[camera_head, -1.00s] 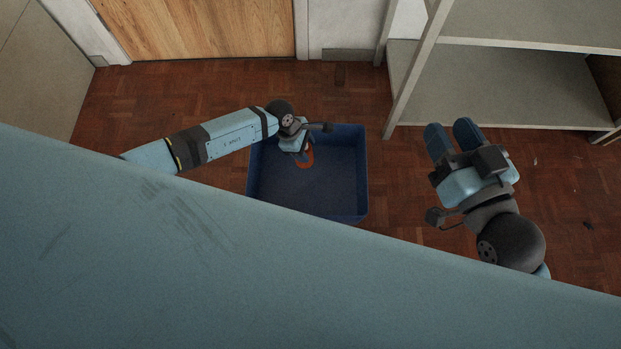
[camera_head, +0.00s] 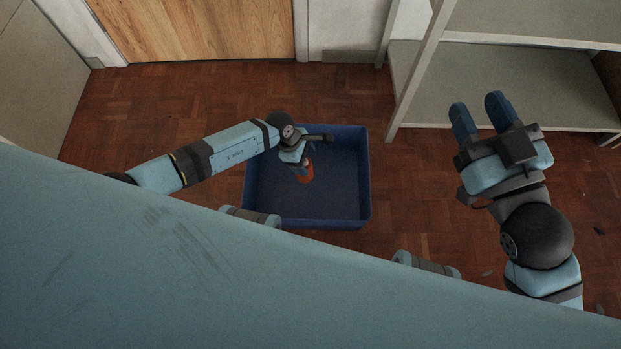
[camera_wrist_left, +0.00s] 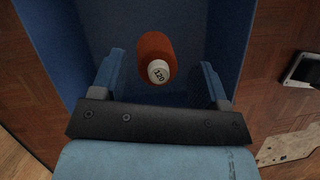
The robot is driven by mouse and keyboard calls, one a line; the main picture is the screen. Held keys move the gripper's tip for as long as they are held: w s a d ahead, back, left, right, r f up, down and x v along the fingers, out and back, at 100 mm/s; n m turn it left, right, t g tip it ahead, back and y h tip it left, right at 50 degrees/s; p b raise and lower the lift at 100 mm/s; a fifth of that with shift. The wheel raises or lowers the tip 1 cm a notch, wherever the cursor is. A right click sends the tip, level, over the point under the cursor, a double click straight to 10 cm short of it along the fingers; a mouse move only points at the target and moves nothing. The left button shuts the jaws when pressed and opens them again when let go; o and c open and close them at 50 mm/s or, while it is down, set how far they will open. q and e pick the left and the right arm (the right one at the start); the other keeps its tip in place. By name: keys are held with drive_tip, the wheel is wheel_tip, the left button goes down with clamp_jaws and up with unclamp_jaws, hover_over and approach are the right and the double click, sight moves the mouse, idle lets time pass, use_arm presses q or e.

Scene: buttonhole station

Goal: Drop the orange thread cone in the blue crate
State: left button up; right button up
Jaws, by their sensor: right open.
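The orange thread cone (camera_head: 305,174) shows inside the outline of the blue crate (camera_head: 352,210), below my left gripper (camera_head: 300,167). In the left wrist view the cone (camera_wrist_left: 155,50) has its pale end marked 120 towards the camera. It lies between the lines of the two spread fingers, with clear gaps on both sides, so the left gripper (camera_wrist_left: 161,82) is open. I cannot tell whether the cone touches the crate floor. The crate wall also shows in the left wrist view (camera_wrist_left: 48,35). My right gripper (camera_head: 482,108) is open and empty, right of the crate.
Pale shelving (camera_head: 500,85) stands at the back right. A wooden door (camera_head: 195,30) is at the back. The brown parquet floor (camera_head: 420,185) is bare around the crate.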

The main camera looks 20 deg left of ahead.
use_arm(q)
drive_tip(key=shift+o, duration=0.6)
drive_tip(key=shift+a+r, duration=0.15)
drive_tip(key=shift+r, duration=0.2)
drive_tip(key=p+v, duration=0.2)
drive_tip(key=v, duration=0.1)
drive_tip(key=shift+r, duration=0.1)
drive_tip(key=p+v, duration=0.4)
drive_tip(key=v, duration=0.5)
drive_tip(key=shift+a+r, duration=0.15)
drive_tip(key=shift+r, duration=0.25)
use_arm(e)
drive_tip(key=s+m, duration=0.1)
drive_tip(key=s+a+m+g, duration=0.1)
drive_tip(key=s+a+m+g+h, duration=0.1)
drive_tip(key=m, duration=0.1)
drive_tip(key=shift+f, duration=0.4)
